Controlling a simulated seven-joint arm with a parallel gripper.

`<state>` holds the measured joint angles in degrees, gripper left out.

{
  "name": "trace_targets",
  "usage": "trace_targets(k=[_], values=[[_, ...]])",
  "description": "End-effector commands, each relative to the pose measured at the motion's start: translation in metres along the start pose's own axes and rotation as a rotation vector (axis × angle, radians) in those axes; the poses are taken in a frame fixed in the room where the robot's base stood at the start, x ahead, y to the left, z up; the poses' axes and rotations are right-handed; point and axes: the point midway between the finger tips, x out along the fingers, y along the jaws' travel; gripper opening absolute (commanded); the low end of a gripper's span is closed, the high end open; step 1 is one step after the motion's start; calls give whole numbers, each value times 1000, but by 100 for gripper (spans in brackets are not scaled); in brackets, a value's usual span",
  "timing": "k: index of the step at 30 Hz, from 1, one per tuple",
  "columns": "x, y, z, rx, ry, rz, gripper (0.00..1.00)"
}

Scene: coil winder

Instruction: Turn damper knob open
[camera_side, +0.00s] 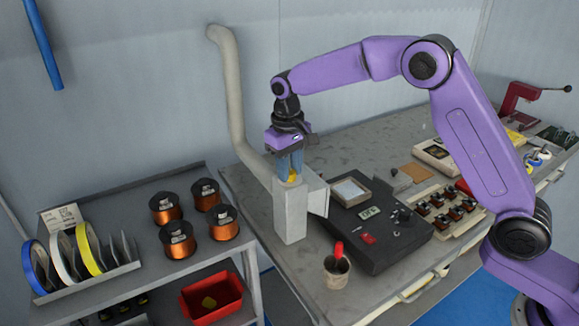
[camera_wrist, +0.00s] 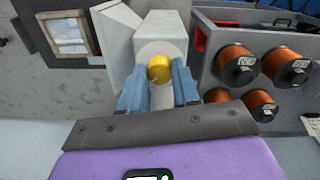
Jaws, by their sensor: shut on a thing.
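The damper knob is yellow (camera_side: 293,177) and sits on top of the pale grey duct post (camera_side: 290,215) at the bench's left end. It also shows in the wrist view (camera_wrist: 159,69), between the fingertips. My gripper (camera_side: 291,172) points down from above the post, with its blue fingers shut on the knob, one on each side. In the wrist view my gripper (camera_wrist: 159,80) has the knob centred between its fingers. The fingers hide part of the knob, and I cannot tell its turn angle.
A duct pipe (camera_side: 236,100) rises behind the post. A black control box (camera_side: 375,225) and a cup with a red-handled tool (camera_side: 337,272) are to the right.

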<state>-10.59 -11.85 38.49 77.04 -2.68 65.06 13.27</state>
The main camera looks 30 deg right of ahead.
Motion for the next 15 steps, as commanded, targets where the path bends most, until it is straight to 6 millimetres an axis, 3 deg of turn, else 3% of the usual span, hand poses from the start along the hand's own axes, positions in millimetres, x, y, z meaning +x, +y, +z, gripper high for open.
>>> trace_targets(k=[3, 4, 6, 15], values=[[-2, 0, 0, 2, 2, -1, 0], [-2, 0, 0, 2, 2, -1, 34], [-1, 0, 0, 2, 2, -1, 56], [-1, 0, 0, 0, 1, -1, 56]])
